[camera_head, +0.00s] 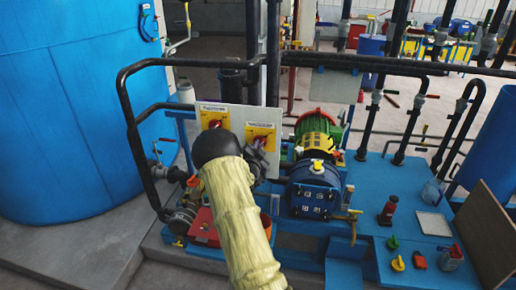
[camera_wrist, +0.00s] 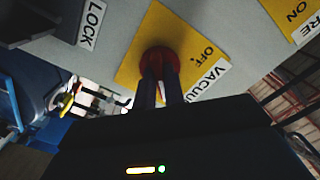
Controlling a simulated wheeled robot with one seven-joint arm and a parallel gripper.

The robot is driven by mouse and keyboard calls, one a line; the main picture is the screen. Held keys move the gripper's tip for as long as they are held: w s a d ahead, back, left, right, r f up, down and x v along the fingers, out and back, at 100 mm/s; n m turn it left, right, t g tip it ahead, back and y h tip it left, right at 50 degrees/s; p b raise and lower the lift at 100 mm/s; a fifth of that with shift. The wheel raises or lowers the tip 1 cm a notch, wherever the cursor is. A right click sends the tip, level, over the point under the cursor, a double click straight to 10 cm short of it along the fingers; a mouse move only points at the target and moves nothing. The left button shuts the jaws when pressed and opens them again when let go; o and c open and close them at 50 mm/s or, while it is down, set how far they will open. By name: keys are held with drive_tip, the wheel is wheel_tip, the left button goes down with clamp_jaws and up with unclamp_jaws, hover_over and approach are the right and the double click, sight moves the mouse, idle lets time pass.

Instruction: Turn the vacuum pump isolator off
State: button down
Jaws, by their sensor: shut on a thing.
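The vacuum pump isolator is a red rotary knob (camera_wrist: 159,58) on a yellow plate (camera_wrist: 133,62) with "OFF" printed on it. A white label starting "VACUU" (camera_wrist: 207,82) sits beside the plate, its end cut off by my gripper's body. My gripper (camera_wrist: 159,88) has both dark fingers closed on the red knob. Its body hides the lower part of the wrist view. In the head view my gripper (camera_head: 258,158) is at the right-hand yellow plate (camera_head: 262,133) on the grey panel, and my arm hides part of the panel. The knob's exact pointing direction is unclear.
A second yellow isolator plate (camera_head: 213,115) with a red knob is to the left on the same panel. A blue motor or pump (camera_head: 313,188) stands close to the right. A large blue tank (camera_head: 70,110) is at the left.

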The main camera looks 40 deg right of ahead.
drive_tip(key=shift+f+n+b, duration=0.1)
drive_tip(key=shift+n+b, duration=0.2)
drive_tip(key=shift+b, duration=0.1)
drive_tip(key=shift+n+b, duration=5.1)
drive_tip(key=shift+n, duration=3.6)
drive_tip(key=c, duration=1.5)
unclamp_jaws()
drive_tip(key=shift+a, duration=0.1)
